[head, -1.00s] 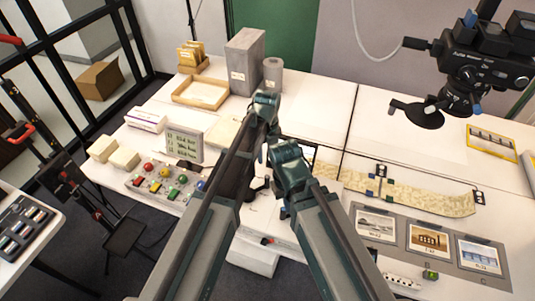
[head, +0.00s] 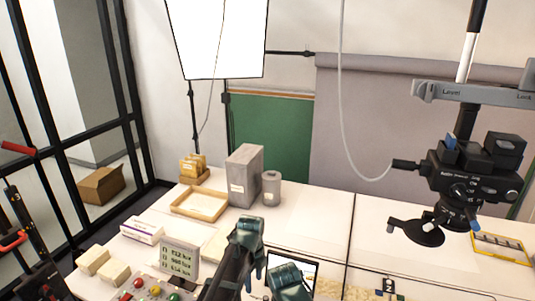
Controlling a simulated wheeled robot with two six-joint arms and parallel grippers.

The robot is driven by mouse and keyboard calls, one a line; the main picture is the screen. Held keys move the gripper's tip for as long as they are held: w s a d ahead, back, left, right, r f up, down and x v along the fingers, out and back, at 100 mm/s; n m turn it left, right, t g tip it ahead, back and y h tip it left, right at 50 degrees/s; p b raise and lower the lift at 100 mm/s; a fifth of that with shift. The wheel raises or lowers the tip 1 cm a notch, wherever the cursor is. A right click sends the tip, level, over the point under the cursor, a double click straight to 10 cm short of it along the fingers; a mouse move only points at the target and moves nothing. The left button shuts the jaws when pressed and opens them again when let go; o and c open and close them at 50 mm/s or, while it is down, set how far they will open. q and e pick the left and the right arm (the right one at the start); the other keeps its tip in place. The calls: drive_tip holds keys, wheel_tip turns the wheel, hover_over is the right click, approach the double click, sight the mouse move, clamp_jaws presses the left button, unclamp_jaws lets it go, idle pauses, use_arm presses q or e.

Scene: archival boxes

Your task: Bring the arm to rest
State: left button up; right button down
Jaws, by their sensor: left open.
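The white table (head: 310,225) holds a grey archival box (head: 243,175), a grey cylinder (head: 271,188), a wooden tray (head: 199,203) and a display panel (head: 180,258). A camera device (head: 470,175) hangs at right. The table's back middle is clear.

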use_arm(q)
drive_tip(key=s+a+n, duration=1.2)
drive_tip(key=n, duration=1.1)
drive_tip(key=s+d+m, duration=0.1)
drive_tip(key=s+d, duration=0.1)
drive_tip(key=d, duration=0.3)
drive_tip(key=s+d+f+m+y+b, duration=0.1)
drive_tip(key=s+d, duration=0.2)
drive_tip(key=d, duration=0.2)
drive_tip(key=shift+s+d+f+m+b, duration=0.2)
drive_tip(key=shift+s+f+m+b, duration=0.05)
drive_tip(key=shift+s+m+b, duration=0.1)
